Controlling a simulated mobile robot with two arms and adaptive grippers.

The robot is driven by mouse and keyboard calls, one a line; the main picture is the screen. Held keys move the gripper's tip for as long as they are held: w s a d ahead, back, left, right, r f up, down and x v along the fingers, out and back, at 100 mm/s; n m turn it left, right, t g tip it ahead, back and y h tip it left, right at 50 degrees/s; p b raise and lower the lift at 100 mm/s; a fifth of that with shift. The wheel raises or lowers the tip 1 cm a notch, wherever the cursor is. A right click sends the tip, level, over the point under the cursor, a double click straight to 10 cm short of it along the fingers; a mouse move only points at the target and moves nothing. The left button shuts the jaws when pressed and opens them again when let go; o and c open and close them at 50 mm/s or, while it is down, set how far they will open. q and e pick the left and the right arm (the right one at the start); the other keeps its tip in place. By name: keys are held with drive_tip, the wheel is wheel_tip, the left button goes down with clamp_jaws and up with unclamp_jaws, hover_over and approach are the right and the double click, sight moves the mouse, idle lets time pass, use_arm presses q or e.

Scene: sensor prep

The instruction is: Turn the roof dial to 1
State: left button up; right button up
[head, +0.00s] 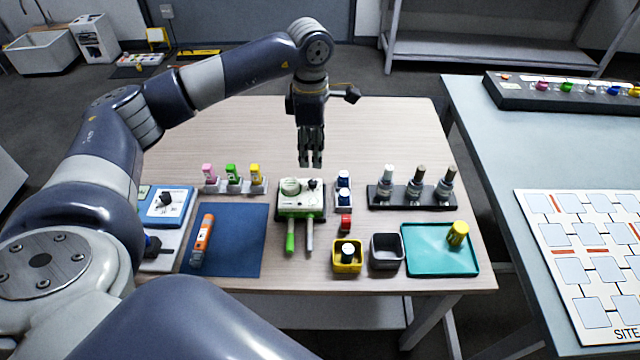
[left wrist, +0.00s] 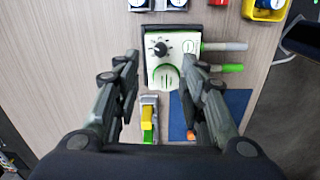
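A white-and-green box (head: 301,207) stands near the middle of the wooden table. On its top are a small black dial (head: 312,184) and a round white part. In the left wrist view, the black dial (left wrist: 160,48) shows a pointer and marks around it, too small to read. My left gripper (head: 310,163) points down above and behind the box, apart from it. Its fingers (left wrist: 160,62) are spread and empty in the left wrist view. Another black knob (head: 165,199) sits on a blue-and-white panel at the left. My right gripper is not in view.
Pink, green and yellow pieces (head: 231,173) stand left of the box, and two blue-and-white jars (head: 343,190) right of it. A black rack (head: 380,204) holds several bottles. A blue mat (head: 240,245) bears an orange tool (head: 203,240). The table behind the box is clear.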

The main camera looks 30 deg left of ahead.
use_arm(q)
hover_over(313, 181)
wheel_tip(313, 181, down, 5)
drive_tip(key=shift+f+p, duration=0.1)
drive_tip(key=shift+p, duration=0.2)
wheel_tip(313, 181, down, 4)
drive_tip(key=shift+r, duration=0.1)
drive_tip(key=shift+c, duration=0.6)
clamp_jaws()
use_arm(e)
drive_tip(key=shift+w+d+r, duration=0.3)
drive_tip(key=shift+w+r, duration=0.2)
